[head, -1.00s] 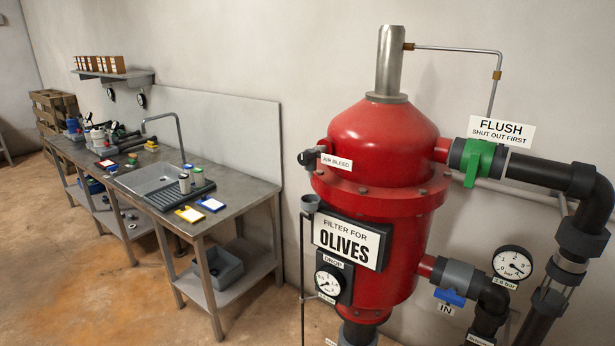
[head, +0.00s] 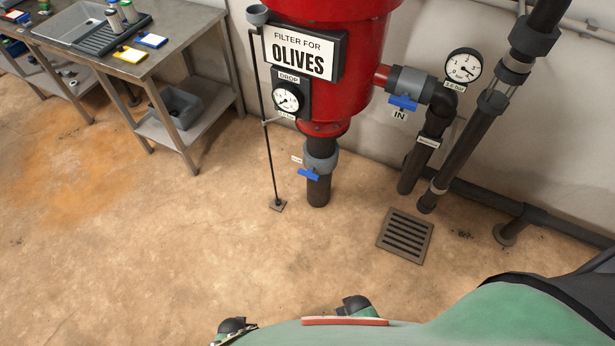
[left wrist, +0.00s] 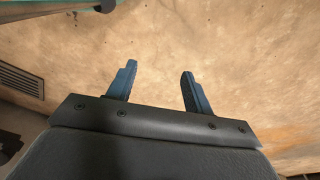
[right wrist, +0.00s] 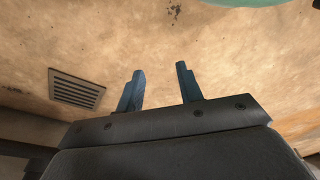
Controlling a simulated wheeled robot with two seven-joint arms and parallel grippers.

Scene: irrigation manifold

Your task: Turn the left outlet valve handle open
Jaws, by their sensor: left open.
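A grey valve (head: 321,155) sits on the vertical pipe under the red filter tank (head: 330,75). Its blue handle (head: 308,174) lies roughly crosswise to that pipe; the small label beside it is too small to read. A second blue handle (head: 403,103) is on the side pipe labelled IN and lies roughly along it. I cannot tell which valve is the left outlet. My left gripper (left wrist: 156,68) is open and empty over bare floor in the left wrist view. My right gripper (right wrist: 160,68) is also open and empty over floor. Neither gripper shows in the head view.
A floor drain grate (head: 405,236) lies in front of the dark pipes at right. A thin stand (head: 268,120) rises left of the tank. A metal workbench (head: 150,70) stands at left. The floor (head: 150,260) between is clear.

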